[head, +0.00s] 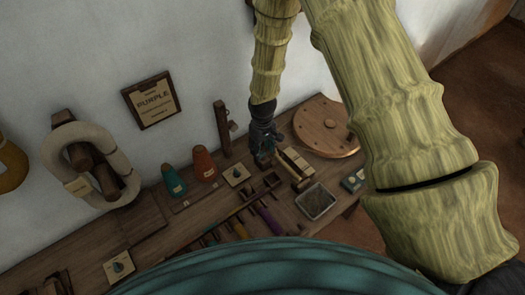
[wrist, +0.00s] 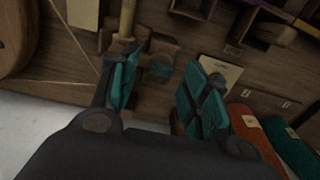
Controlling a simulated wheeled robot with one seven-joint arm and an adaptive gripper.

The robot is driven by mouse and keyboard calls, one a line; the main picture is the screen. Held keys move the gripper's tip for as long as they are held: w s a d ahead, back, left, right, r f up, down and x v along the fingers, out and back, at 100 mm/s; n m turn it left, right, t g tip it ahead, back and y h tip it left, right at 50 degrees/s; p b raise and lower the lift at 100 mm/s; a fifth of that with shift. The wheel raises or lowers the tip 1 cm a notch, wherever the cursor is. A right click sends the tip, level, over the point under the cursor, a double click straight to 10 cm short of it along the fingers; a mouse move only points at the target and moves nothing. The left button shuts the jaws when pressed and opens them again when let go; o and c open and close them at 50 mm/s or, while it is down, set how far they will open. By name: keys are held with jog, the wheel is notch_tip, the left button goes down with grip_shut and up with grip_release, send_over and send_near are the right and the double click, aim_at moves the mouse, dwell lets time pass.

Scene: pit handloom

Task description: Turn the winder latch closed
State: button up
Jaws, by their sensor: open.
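My gripper (head: 263,157) is at the back of the wooden bench, pointing down, close to a small wooden device with a pale block (head: 293,165), probably the winder. In the wrist view my gripper (wrist: 165,90) is open, its two teal-padded fingers well apart. Between and beyond the fingers are brown wooden parts (wrist: 155,50) with a pale rod at their left and a small dark teal piece (wrist: 160,72). I cannot tell for sure which part is the latch or how it is turned. The fingers hide part of it in both views.
A round wooden disc (head: 325,125) lies right of my gripper. Orange (head: 204,163) and teal (head: 174,182) cones, a pale card (head: 237,175) and a wooden post (head: 222,128) stand to its left. A grey-filled tray (head: 316,201) sits in front. The wall is close behind.

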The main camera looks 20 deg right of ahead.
aim_at(263, 153)
notch_tip(263, 153, up, 10)
jog(key=shift+r, duration=0.2)
dwell(0.3)
dwell(0.4)
